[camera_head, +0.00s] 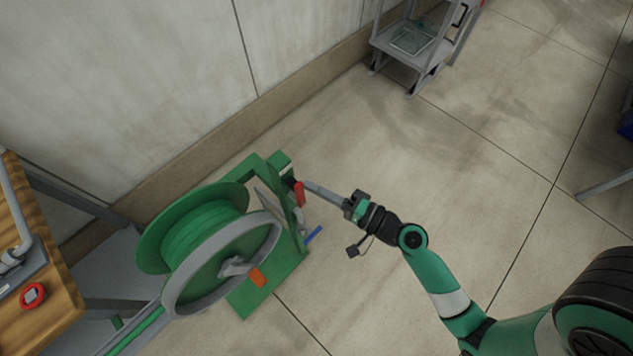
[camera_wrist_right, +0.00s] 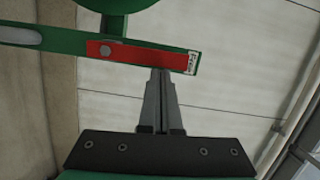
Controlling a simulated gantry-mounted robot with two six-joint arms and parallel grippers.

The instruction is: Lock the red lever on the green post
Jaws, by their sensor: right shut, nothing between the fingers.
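The red lever (camera_head: 299,193) is on the green post (camera_head: 291,208) of the hose reel stand in the head view. In the right wrist view the red lever (camera_wrist_right: 140,54) lies lengthwise along a green bar, with a round grey pivot at its left part and a small white label at its right end. My right gripper (camera_head: 308,186) is shut and empty, its fingertips right at the lever. In the right wrist view the gripper tips (camera_wrist_right: 161,72) are at the lever's lower edge; I cannot tell whether they touch it. My left gripper is not in view.
The green hose reel (camera_head: 200,240) with a grey rim stands left of the post. A blue handle (camera_head: 313,235) sticks out low on the stand. A wooden bench (camera_head: 40,290) is at the left, a grey step stand (camera_head: 410,45) at the back.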

